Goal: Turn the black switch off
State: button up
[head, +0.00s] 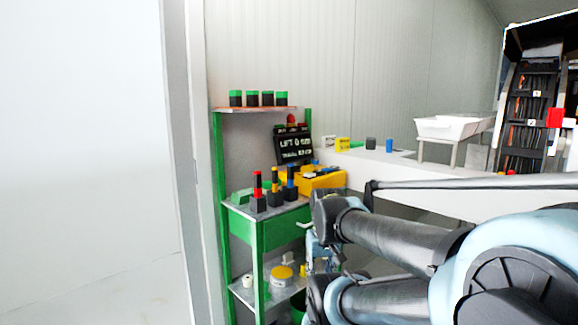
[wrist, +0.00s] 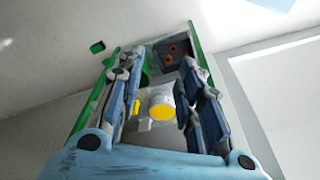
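I cannot make out for certain which part is the black switch. In the head view, a black box (head: 294,148) with white lettering and a red top stands at the back of the green shelf unit. Several black-based pieces with coloured tops stand on the middle shelf, including a red-topped one (head: 258,190). A dark panel with orange spots (wrist: 173,52) shows beyond my fingers in the wrist view.
The green shelf unit (head: 246,232) stands by a wall edge. A yellow bin (head: 320,182) sits at its right. A yellow-lidded tin (head: 282,272) is on the lower shelf. Several green-topped black pieces (head: 251,98) line the top shelf. A white counter (head: 400,170) lies behind my arm.

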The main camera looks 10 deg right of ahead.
jog(key=shift+o, duration=0.6)
jog(key=shift+d, duration=0.15)
jog(key=o, duration=0.4)
jog(key=shift+s+r, duration=0.2)
jog(key=shift+r, duration=0.1)
jog(key=shift+c, duration=0.2)
notch_tip(320, 180, up, 38)
jog(key=n+t+y, duration=0.1)
jog(key=n+y, duration=0.2)
jog(key=n, duration=0.5)
send_over(297, 166)
jog(key=s+d, duration=0.4)
jog(key=d, duration=0.1)
jog(key=x, duration=1.7)
jog(key=shift+a+r, duration=0.1)
jog(key=shift+a, duration=0.1)
jog(key=shift+c, duration=0.3)
jog(key=c, duration=1)
